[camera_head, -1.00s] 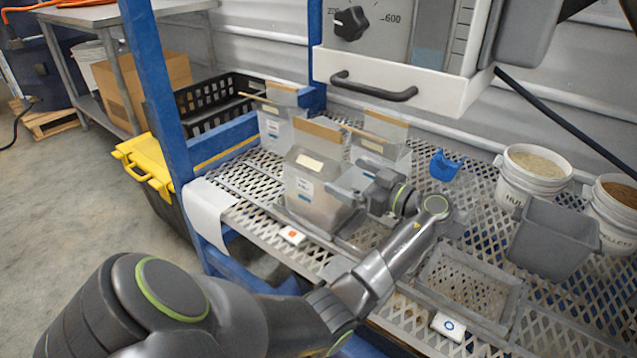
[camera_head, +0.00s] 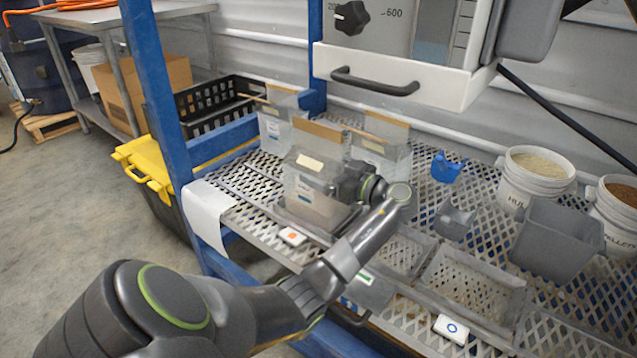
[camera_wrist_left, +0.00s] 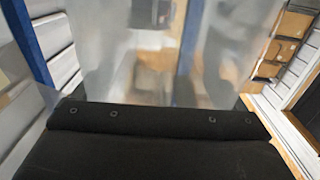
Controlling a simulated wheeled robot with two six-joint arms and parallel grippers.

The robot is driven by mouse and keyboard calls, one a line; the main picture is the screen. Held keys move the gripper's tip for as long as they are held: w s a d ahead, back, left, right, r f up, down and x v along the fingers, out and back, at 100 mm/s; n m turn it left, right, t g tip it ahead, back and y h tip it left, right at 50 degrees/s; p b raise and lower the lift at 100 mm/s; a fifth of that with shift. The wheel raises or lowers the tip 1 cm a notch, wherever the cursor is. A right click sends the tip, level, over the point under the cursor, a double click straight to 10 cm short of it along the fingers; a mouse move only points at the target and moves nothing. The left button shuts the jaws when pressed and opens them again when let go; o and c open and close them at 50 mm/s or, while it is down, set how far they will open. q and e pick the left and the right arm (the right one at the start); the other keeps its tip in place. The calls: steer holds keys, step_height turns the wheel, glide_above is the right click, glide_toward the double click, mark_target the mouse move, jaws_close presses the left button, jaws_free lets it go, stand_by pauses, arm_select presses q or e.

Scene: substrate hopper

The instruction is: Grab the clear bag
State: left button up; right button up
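Three clear bags with tan top strips stand on the metal mesh shelf (camera_head: 232,182). The front clear bag (camera_head: 312,205) has white labels and stands upright. The other clear bags are behind it, one at the left (camera_head: 273,130) and one at the right (camera_head: 392,158). My left gripper (camera_head: 334,186) is at the right side of the front bag, overlapping it in the head view. Its fingertips are too hard to make out to tell whether they grip. In the left wrist view a clear, blurred bag surface (camera_wrist_left: 150,75) rises close behind the dark gripper body. My right gripper is not in view.
A white cabinet with a dark handle (camera_head: 375,82) hangs above the shelf. A blue scoop (camera_head: 446,168), a grey scoop (camera_head: 455,220), two white buckets (camera_head: 533,180) (camera_head: 612,225), a grey bin (camera_head: 556,240) and shallow trays (camera_head: 470,283) occupy the right. A blue post (camera_head: 160,90) stands left.

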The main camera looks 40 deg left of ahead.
arm_select(q)
steer(key=c, duration=0.8)
steer(key=shift+r, duration=0.1)
